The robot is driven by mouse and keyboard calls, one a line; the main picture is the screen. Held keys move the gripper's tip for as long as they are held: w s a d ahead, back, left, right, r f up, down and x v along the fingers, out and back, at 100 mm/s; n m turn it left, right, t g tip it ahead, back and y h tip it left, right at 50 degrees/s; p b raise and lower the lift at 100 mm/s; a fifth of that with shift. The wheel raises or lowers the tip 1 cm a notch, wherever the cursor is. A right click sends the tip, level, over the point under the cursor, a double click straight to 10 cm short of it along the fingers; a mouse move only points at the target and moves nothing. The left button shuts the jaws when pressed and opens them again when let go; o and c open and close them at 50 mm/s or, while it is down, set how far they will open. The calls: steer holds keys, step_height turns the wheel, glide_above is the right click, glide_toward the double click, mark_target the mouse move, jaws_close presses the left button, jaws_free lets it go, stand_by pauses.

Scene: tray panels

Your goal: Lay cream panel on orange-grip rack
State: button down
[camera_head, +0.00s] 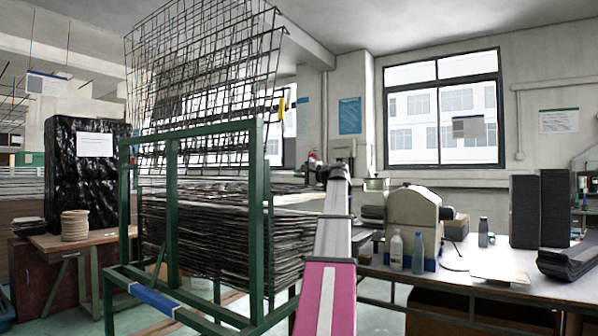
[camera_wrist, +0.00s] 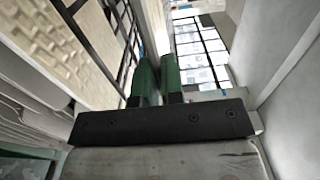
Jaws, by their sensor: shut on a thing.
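A cream panel (camera_head: 500,278) lies flat on the table at the right in the head view. Wire racks (camera_head: 215,55) stand tilted up on the green frame, with a yellow-orange grip (camera_head: 281,107) at their right side. My gripper shows in the wrist view (camera_wrist: 159,75), with two green fingers close together around something thin that I cannot make out. In the head view my pink and white arm reaches up beside the rack frame; its far end lies close to a small red-orange spot. The held thing is hidden there.
The green frame (camera_head: 170,215) holds a thick stack of dark racks (camera_head: 220,240) left of my arm. On the right table stand two bottles (camera_head: 396,250), a beige machine (camera_head: 412,212) and tall dark stacks (camera_head: 525,212). Wire bars (camera_wrist: 75,22) run close by in the wrist view.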

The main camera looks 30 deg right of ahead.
steer(key=shift+f, duration=2.9)
steer(key=shift+f, duration=0.3)
steer(key=c, duration=1.2)
jaws_free()
steer(key=shift+o, duration=0.2)
steer(key=shift+f, duration=0.4)
steer(key=shift+s, duration=0.15)
steer(key=v, duration=0.6)
steer(key=shift+s+d, duration=0.2)
steer(key=shift+s, duration=0.1)
